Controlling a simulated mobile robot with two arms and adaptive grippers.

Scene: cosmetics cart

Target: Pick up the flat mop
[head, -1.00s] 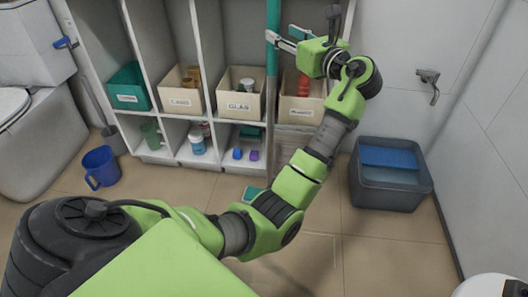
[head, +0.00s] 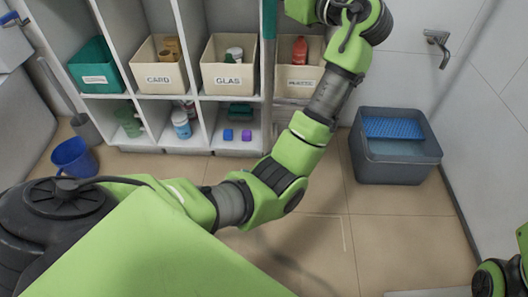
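The flat mop's upright handle (head: 268,22) shows at the top middle, teal above and grey below, in front of the shelf. Its lower end runs down behind my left arm, and the mop head is not visible. My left arm reaches up to the right of the handle. Only the back of my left gripper (head: 303,10) shows at the top edge. Its fingers are cut off by the frame, so I cannot see whether they touch or hold the handle. A part of my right arm shows at the lower right; its gripper is out of view.
A shelf holds a teal bin (head: 95,67) and labelled cream bins, with small items below. A blue bucket (head: 74,157) stands left. A grey tub (head: 396,160) with a blue insert stands right by the wall. The floor between shelf and tub is partly clear.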

